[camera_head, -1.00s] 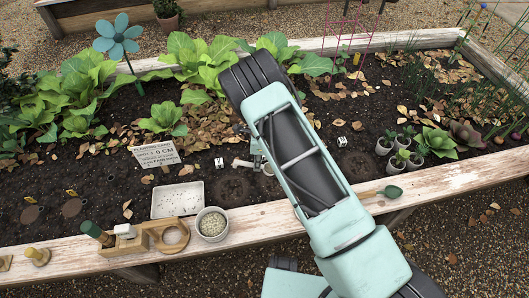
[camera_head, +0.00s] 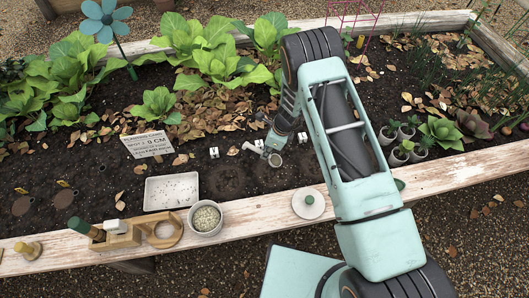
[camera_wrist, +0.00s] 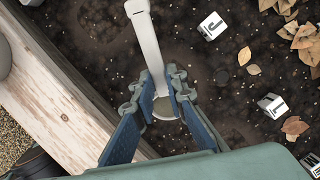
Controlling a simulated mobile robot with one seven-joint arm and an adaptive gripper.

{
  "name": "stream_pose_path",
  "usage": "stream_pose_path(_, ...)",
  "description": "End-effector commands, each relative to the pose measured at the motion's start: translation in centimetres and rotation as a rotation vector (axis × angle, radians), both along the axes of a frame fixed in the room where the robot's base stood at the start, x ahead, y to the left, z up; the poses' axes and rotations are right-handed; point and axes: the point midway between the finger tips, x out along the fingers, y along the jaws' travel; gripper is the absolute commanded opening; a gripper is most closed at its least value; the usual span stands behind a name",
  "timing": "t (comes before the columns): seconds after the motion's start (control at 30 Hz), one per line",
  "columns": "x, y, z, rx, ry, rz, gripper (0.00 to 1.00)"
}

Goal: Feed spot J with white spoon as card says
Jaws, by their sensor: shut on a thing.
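The white spoon (camera_wrist: 148,50) is between the fingers of my gripper (camera_wrist: 164,100) in the wrist view. Its pale handle extends up the picture, and a greyish round part shows between the fingers. In the head view the spoon (camera_head: 253,149) sticks out left of my gripper (camera_head: 273,145), low over the soil. I cannot tell whether it touches the soil or holds anything. The J cube (camera_wrist: 211,26) lies on the soil at upper right in the wrist view. The white card (camera_head: 148,144) stands in the bed; it names a spot and "9 CM", other print is blurred.
A bowl of pale pellets (camera_head: 206,219), a wooden holder (camera_head: 122,238) and a white lid with green knob (camera_head: 308,204) are on the front plank. A white tray (camera_head: 171,193) lies behind. The L cube (camera_wrist: 271,105) is right of my gripper. Potted succulents (camera_head: 400,150) stand right of my arm.

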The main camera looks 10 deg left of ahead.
Motion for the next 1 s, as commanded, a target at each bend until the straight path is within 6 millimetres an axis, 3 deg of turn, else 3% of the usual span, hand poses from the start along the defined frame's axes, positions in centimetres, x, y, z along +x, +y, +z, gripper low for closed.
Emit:
stream_pose_path(0.1, 0.1, -0.6, -0.8, 0.06, 0.001, -0.011, 0.0)
stream_pose_path(1.0, 0.0, -3.3, -1.5, 0.534, -0.025, -0.005, 0.0)
